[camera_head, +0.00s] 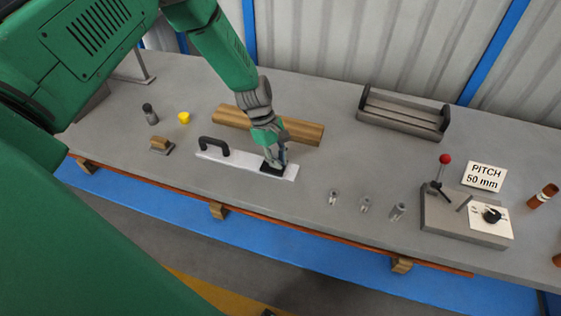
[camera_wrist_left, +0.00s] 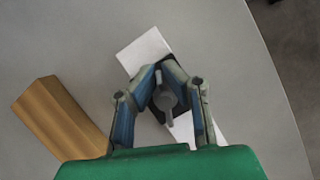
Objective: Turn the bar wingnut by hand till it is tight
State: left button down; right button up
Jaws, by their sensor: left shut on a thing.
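My left gripper (camera_head: 277,160) reaches down to the right end of a white plate (camera_head: 236,160) on the bench. In the left wrist view its fingers (camera_wrist_left: 166,76) close around a grey bar wingnut (camera_wrist_left: 167,102), which sits on a dark base. The dark base (camera_head: 271,171) also shows under the fingers in the head view. The fingers partly cover the wingnut, so its exact angle and seating are hard to tell. The white plate also shows in the left wrist view (camera_wrist_left: 143,51). My right gripper is not in view.
A black handle (camera_head: 213,145) stands on the plate's left part. A wooden block (camera_head: 300,130) lies close behind. Several small metal parts (camera_head: 365,204) stand to the right, before a lever box (camera_head: 465,218) and a "PITCH 50 mm" sign (camera_head: 484,177). A grey rack (camera_head: 402,113) is at the back.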

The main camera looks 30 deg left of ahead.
pick_arm(q)
jog(key=m, duration=0.2)
jog(key=m+g+b, duration=0.1)
jog(key=m, duration=0.1)
jog(key=m+g+y, duration=0.1)
jog(key=shift+s+a+m+b, duration=0.15)
jog(key=shift+s+m+b, duration=0.15)
jog(key=shift+m+b, duration=0.1)
dwell(1.3)
jog(key=c, duration=1.7)
grip_release()
jog(key=shift+r, duration=0.1)
jog(key=shift+w+a+r, duration=0.1)
jog(key=shift+r, duration=0.2)
jog(key=v, duration=1.1)
